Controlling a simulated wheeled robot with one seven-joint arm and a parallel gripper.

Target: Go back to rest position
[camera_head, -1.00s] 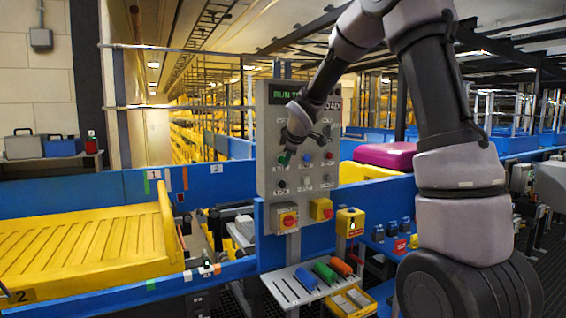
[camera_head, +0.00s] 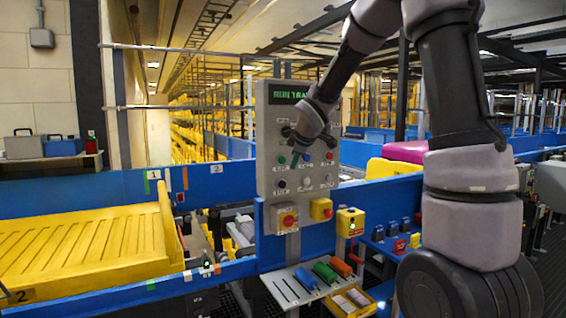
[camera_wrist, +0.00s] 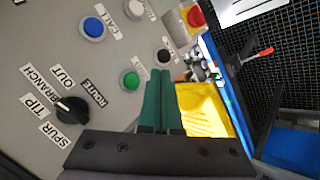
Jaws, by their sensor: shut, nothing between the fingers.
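My gripper (camera_head: 294,160) is in front of the grey control panel (camera_head: 267,110) in the head view. Its green fingers (camera_wrist: 158,100) are shut together with nothing between them in the wrist view. The panel has a blue button (camera_wrist: 93,27), a green button (camera_wrist: 131,79), a black button (camera_wrist: 163,56) and a black rotary knob (camera_wrist: 70,108) labelled ROUTE. The fingertips appear close to the green and black buttons; I cannot tell whether they touch the panel. The panel's display (camera_head: 285,92) is lit green and partly hidden by my arm.
A yellow tilted tray (camera_head: 85,245) lies on the blue conveyor at left. A magenta case (camera_head: 405,151) sits behind my arm.

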